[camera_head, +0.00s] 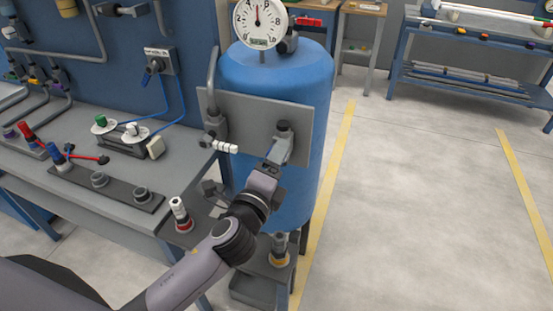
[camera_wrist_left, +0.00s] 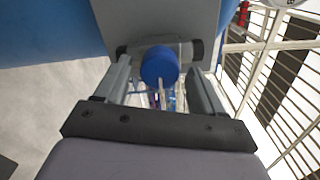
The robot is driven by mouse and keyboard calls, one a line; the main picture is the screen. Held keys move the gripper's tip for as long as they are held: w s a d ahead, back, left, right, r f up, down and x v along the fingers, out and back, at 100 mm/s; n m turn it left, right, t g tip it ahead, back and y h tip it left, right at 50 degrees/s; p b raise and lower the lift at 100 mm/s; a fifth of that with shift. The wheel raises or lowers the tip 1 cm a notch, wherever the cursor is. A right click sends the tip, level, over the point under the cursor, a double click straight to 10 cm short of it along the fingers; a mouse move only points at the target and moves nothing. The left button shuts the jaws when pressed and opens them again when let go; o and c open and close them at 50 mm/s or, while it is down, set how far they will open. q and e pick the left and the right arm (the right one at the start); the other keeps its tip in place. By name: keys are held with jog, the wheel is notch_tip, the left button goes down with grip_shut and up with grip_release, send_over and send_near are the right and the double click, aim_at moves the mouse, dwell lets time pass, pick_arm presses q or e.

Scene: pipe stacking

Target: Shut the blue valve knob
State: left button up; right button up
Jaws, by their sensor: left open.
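The blue valve knob (camera_wrist_left: 159,66) is round and faces the left wrist camera. It sits between the two fingers of my left gripper (camera_wrist_left: 160,78), with a dark pipe fitting (camera_wrist_left: 196,50) behind it. The fingers are open, one on each side of the knob; I cannot tell if either touches it. In the head view my left gripper (camera_head: 279,150) is at the right part of the grey plate (camera_head: 255,110) on the blue tank (camera_head: 285,72), just below a dark fitting. The blue of the knob does not show there, being hidden by the gripper. My right gripper is not in view.
A pressure gauge (camera_head: 261,22) tops the tank. A second valve with a white handle (camera_head: 224,147) is left on the plate. A workbench (camera_head: 60,205) with fittings stands left. The floor at right is clear.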

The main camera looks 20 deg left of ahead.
pick_arm(q)
jog(key=s+b, duration=0.1)
jog(key=s, duration=0.5)
jog(key=shift+s, duration=0.2)
jog(key=shift+a, duration=0.1)
